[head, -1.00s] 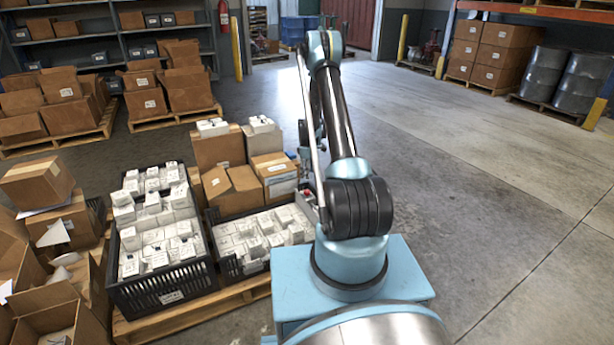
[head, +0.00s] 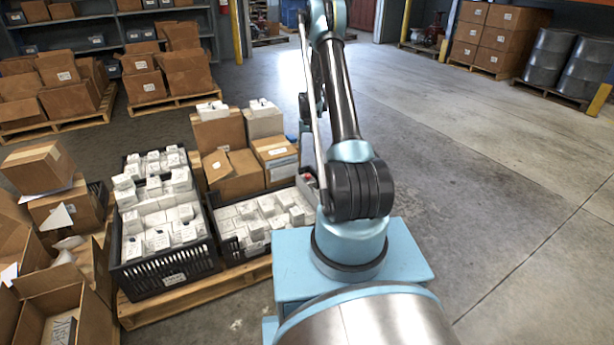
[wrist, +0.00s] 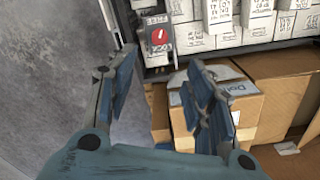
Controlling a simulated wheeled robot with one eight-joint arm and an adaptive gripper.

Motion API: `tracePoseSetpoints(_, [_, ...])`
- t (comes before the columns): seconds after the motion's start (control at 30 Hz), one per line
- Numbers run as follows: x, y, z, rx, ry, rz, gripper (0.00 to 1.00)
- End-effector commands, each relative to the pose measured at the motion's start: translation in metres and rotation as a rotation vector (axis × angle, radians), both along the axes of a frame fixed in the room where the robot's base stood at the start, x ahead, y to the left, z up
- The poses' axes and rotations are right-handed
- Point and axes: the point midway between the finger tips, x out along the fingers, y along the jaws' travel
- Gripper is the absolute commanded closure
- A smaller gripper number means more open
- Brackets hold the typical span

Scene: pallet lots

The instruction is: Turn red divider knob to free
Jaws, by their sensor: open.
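The red divider knob (wrist: 159,36) has a white upright mark and sits on a grey housing at the top of the wrist view. A FREE label is above it and an inverted LOCK label is below it. In the head view the red knob (head: 308,177) shows small beside my arm, at the right end of a black crate (head: 233,247). My gripper (wrist: 163,62) is open and empty. Its two blue-padded fingers are apart, and the knob appears beyond the gap between them, not between the pads.
White cartons (wrist: 220,14) fill the crate beside the knob. A second black crate (head: 170,275) stands on the pallet. Concrete floor (head: 480,170) is clear on the right.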

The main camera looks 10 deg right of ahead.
Motion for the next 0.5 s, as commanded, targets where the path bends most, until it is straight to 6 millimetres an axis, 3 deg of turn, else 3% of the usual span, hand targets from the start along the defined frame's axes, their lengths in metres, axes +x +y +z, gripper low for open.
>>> tracePoseSetpoints(0.27, [0.0,-0.001,0.006,0.0,0.0,-0.195,0.52])
tracePoseSetpoints(0.5, [0.0,-0.001,-0.015,0.0,0.0,-0.201,0.52])
